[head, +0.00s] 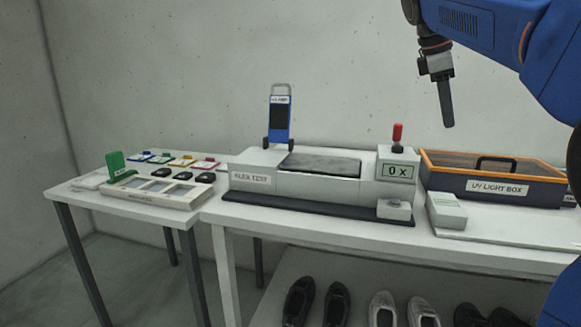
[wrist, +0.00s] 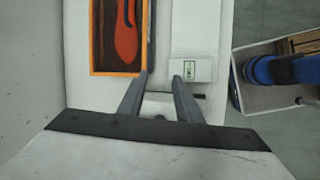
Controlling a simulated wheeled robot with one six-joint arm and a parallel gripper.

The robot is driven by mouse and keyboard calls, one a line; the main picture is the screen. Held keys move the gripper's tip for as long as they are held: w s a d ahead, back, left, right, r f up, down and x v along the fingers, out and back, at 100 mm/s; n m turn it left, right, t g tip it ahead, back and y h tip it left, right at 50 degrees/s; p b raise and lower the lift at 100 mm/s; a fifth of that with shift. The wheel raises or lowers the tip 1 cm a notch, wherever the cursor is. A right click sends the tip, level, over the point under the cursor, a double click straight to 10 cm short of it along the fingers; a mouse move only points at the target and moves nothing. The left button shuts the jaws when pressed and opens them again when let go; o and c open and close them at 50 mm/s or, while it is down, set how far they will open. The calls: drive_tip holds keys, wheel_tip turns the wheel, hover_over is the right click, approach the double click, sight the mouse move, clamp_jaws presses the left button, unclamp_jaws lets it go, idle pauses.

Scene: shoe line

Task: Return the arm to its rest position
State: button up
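My gripper (head: 446,104) hangs from my blue arm at the upper right of the head view, fingers pointing down, in the air above the table and apart from everything on it. In the wrist view its two fingers (wrist: 161,77) are spread with a gap between them, and nothing is held. Beyond the fingertips lie the orange-edged UV light box (wrist: 93,62), also at the right of the head view (head: 452,190), and a small white box with a green label (wrist: 205,72). A red-orange sole-shaped thing (wrist: 126,38) shows inside the light box.
A white side table (head: 63,193) holds small coloured and dark items. Several shoes (head: 335,303) sit below. Air around my gripper is clear.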

drive_tip(key=s+a+f+m+t+y, duration=0.1)
drive_tip(key=s+f+m, duration=0.3)
drive_tip(key=s+f, duration=0.6)
drive_tip(key=s+a+f+m+t+y, duration=0.1)
drive_tip(key=s+a+f+m, duration=0.3)
drive_tip(key=s+f, duration=0.6)
drive_tip(key=s+a+f+m+t+y, duration=0.1)
drive_tip(key=s+f+m, duration=0.4)
drive_tip(key=s+f, duration=0.5)
wheel_tip(320, 180, down, 7)
drive_tip(key=shift+a+f+y, duration=0.1)
drive_tip(key=shift+a+y, duration=0.7)
drive_tip(key=shift+a, duration=0.45)
drive_tip(key=shift+s, duration=0.1)
